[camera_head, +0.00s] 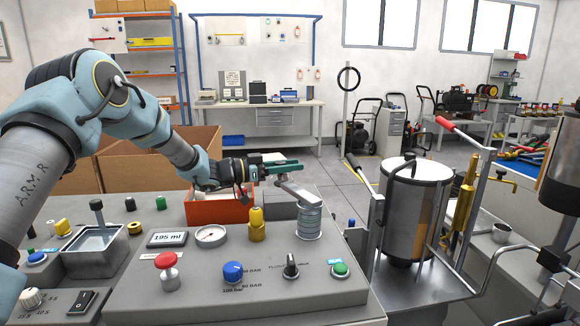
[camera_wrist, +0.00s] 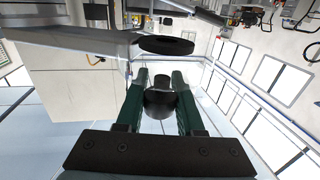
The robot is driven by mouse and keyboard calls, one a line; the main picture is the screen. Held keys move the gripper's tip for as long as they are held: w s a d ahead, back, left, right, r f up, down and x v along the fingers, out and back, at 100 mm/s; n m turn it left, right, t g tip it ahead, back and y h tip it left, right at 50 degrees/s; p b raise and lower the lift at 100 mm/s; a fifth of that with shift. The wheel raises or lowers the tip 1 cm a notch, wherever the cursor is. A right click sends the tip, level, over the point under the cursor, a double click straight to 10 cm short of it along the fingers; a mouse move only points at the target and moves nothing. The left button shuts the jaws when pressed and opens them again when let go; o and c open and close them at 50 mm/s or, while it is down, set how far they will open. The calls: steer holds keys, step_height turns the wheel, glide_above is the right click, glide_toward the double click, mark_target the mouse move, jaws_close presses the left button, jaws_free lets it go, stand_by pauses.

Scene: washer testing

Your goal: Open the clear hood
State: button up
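A see-through cylinder with a grey metal lid and a small dark knob, which looks like the clear hood (camera_head: 416,205), stands upright on a metal stand at right. It appears closed, with amber and grey inside. My gripper (camera_head: 290,167) is left of it and clearly apart, reaching over the back of the control console. In the wrist view, its two green fingers (camera_wrist: 160,84) are spread. A dark round piece (camera_wrist: 160,103) shows between them; I cannot tell whether they touch it.
A grey lever on a ribbed metal post (camera_head: 310,222) stands just below my gripper. The console (camera_head: 215,290) carries knobs and a gauge. Open floor lies behind.

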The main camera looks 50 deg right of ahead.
steer(key=o, duration=0.5)
steer(key=shift+c, duration=0.2)
steer(key=b+v, duration=0.2)
steer(key=v, duration=0.8)
steer(key=shift+w+a, duration=0.15)
steer(key=shift+a, duration=0.2)
